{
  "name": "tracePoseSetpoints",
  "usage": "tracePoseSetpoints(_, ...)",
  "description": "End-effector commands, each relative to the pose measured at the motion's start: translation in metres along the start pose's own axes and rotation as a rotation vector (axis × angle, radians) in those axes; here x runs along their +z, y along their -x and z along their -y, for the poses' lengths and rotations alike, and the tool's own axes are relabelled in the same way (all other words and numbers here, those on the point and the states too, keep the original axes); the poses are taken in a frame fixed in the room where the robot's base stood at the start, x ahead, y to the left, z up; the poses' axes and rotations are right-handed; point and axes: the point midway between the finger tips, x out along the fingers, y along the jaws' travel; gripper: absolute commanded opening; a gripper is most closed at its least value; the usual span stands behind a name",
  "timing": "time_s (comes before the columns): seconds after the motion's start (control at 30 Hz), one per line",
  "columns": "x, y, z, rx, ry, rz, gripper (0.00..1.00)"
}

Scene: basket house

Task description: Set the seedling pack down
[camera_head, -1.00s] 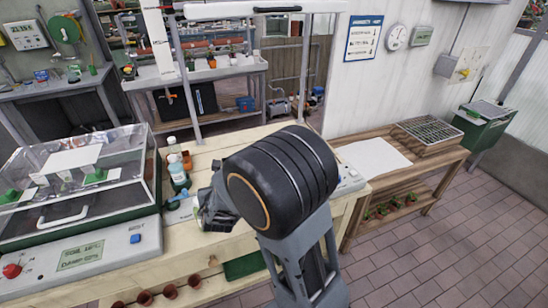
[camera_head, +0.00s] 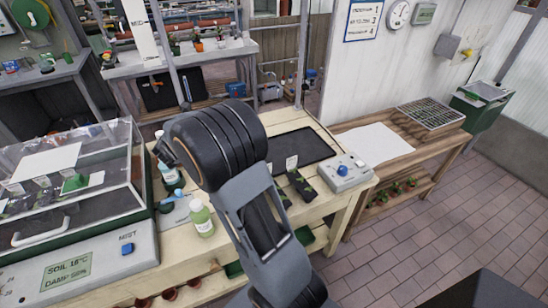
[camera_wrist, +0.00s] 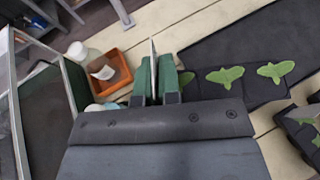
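The seedling pack (camera_wrist: 243,88), dark with a row of green leaves, shows in the wrist view beside the fingers. My gripper (camera_wrist: 155,80) has its green-tipped fingers close together on a thin white label at the pack's left end. The pack lies along the near edge of a black mat (camera_wrist: 262,40); I cannot tell whether it touches the surface. In the head view my arm hides the fingers and this pack. A second dark pack (camera_head: 302,188) sits on the wooden bench near the mat (camera_head: 312,146); it also shows in the wrist view (camera_wrist: 306,140).
A control box with a blue button (camera_head: 345,172) stands right of the packs. An orange container (camera_wrist: 118,70) is left of the fingers. A lower wooden bench (camera_head: 350,128) is at the right.

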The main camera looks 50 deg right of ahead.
Motion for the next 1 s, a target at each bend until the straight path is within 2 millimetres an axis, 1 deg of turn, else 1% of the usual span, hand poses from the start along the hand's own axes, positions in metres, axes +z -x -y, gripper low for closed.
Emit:
tracePoseSetpoints(0.03, 0.012, -0.030, 0.019, -0.107, -0.050, 0.003, 0.00)
tracePoseSetpoints(0.07, 0.020, -0.044, 0.031, -0.171, -0.076, 0.002, 0.00)
tracePoseSetpoints(0.1, 0.030, -0.061, 0.048, -0.256, -0.108, 0.002, 0.00)
tracePoseSetpoints(0.17, 0.041, -0.084, 0.076, -0.383, -0.159, 0.000, 0.00)
tracePoseSetpoints(0.2, 0.046, -0.097, 0.095, -0.464, -0.190, 0.000, 0.00)
tracePoseSetpoints(0.33, 0.053, -0.131, 0.155, -0.700, -0.286, -0.002, 0.00)
tracePoseSetpoints(0.4, 0.052, -0.143, 0.185, -0.805, -0.329, -0.003, 0.00)
tracePoseSetpoints(0.5, 0.049, -0.156, 0.219, -0.922, -0.377, -0.003, 0.00)
tracePoseSetpoints(0.6, 0.044, -0.163, 0.244, -1.002, -0.411, -0.002, 0.00)
tracePoseSetpoints(0.7, 0.040, -0.167, 0.259, -1.050, -0.431, -0.001, 0.00)
tracePoseSetpoints(0.77, 0.033, -0.171, 0.264, -1.067, -0.437, -0.002, 0.00)
tracePoseSetpoints(0.83, 0.022, -0.176, 0.268, -1.078, -0.440, -0.002, 0.00)
tracePoseSetpoints(1.0, 0.002, -0.185, 0.269, -1.082, -0.443, -0.001, 0.00)
